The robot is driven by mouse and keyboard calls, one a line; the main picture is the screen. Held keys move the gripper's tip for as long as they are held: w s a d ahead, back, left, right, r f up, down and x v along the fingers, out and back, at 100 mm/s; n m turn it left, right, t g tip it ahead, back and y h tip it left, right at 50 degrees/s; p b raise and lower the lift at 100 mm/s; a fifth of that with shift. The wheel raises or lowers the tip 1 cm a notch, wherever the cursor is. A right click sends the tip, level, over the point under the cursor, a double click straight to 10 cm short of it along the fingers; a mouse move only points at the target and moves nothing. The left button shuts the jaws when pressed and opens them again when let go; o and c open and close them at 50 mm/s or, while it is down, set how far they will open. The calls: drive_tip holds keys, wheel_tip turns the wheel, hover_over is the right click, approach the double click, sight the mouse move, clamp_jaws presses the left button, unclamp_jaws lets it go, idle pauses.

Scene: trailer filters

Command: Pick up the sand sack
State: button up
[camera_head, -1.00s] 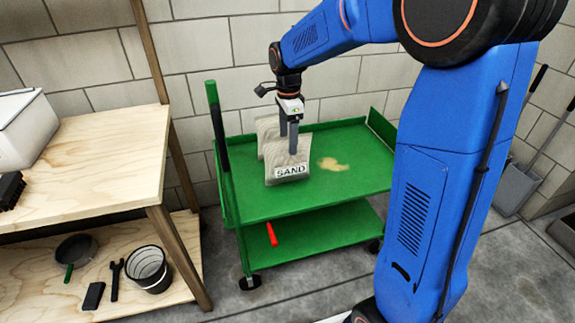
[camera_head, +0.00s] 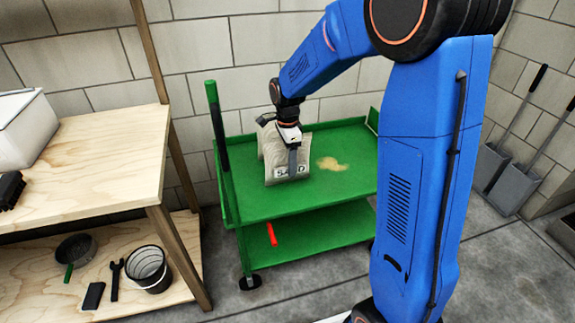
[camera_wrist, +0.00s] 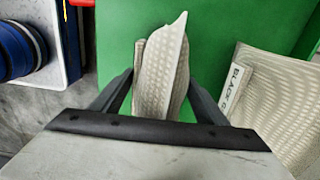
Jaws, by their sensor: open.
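The sand sack (camera_head: 276,174) is a pale woven bag with a white SAND label, standing on the top shelf of a green cart. My gripper (camera_head: 293,162) is over it, pointing down, and one finger covers part of the label. In the wrist view my open fingers (camera_wrist: 162,92) are on either side of the upright sack (camera_wrist: 160,78), with small gaps showing. A second pale sack (camera_wrist: 270,92) labelled BLACK G... stands to the right there; the rest of its label is cut off. It is partly hidden behind the sand sack in the head view.
The green cart (camera_head: 255,205) has a tan spill (camera_head: 330,164) on top and a red item (camera_head: 271,234) below. A wooden bench (camera_head: 100,150) stands left, with a bucket (camera_head: 148,268) on its lower shelf. Shovels (camera_head: 515,185) lean at right. The cart top's right part is clear.

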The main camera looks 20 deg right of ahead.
clamp_jaws()
drive_tip(key=shift+r, duration=0.15)
